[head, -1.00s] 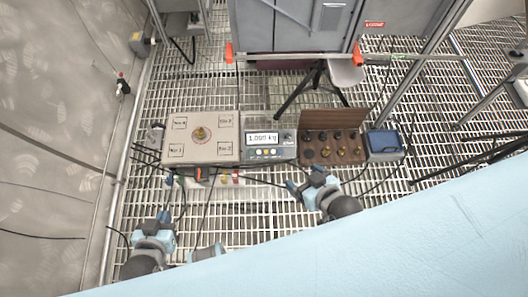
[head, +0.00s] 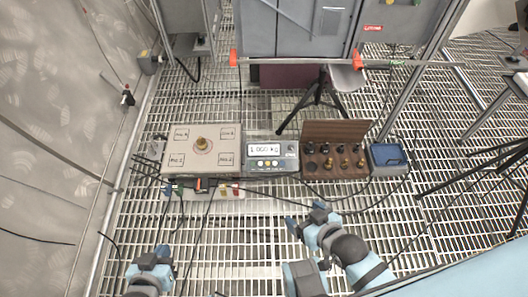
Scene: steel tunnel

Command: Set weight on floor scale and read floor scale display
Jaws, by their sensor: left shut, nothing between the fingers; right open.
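The floor scale's flat beige platform (head: 228,146) lies on the grating, with labelled squares near its corners. A brass weight (head: 201,144) stands upright at its middle, inside a ring mark. The scale display (head: 264,149) sits beside the platform on the right and appears to read 1.000 kg. My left gripper (head: 158,252) is shut and empty, below the platform in the head view and apart from it. My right gripper (head: 304,216) is open and empty, below the display and weight case. Neither gripper touches the weight.
An open brown case (head: 336,132) with several weights stands right of the display, with a blue-lidded box (head: 388,158) beside it. Cables cross the grating in front of the scale. A black tripod (head: 318,102) and grey cabinet (head: 298,28) stand behind. The grating between my grippers is mostly clear.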

